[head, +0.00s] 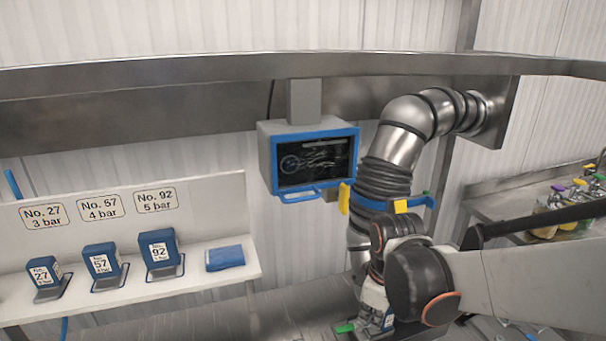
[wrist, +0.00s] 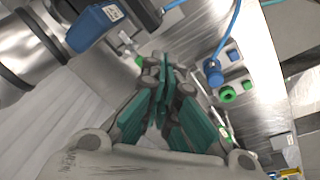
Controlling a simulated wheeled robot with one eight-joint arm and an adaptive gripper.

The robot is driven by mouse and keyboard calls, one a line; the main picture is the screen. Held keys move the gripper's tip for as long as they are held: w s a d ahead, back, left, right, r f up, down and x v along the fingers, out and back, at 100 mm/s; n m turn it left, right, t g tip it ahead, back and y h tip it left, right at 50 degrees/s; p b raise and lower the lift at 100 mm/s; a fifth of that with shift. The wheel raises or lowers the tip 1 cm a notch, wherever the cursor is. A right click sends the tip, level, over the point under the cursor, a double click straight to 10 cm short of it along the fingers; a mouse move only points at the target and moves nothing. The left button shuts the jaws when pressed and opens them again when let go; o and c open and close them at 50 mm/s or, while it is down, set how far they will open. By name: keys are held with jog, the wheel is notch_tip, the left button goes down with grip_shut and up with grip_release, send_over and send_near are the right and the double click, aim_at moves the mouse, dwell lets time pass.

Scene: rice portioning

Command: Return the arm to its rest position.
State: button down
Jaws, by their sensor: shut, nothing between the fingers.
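My arm (head: 510,285) reaches in from the right edge in the head view, with a pale link and a dark round joint (head: 420,283) in front of the steel duct. My gripper (wrist: 163,80) shows in the wrist view. Its green-padded fingers are together at the tips, shut and empty. In the head view the fingers cannot be made out, hidden behind or lost among the arm's own joints and the parts near the duct's foot.
A ribbed steel duct (head: 385,180) stands close to my arm, beside a blue-framed screen (head: 317,158). A white shelf (head: 205,285) holds blue numbered blocks (head: 161,255) and a folded blue cloth (head: 225,257). In the wrist view, a blue fitting (wrist: 213,73) and green ring (wrist: 228,95) lie right of the fingers.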

jog(key=s+d+m+t+b, duration=0.5)
jog(key=s+m+b, duration=0.4)
jog(key=s+m, duration=0.2)
jog(key=shift+m, duration=0.3)
jog(key=shift+f, duration=0.1)
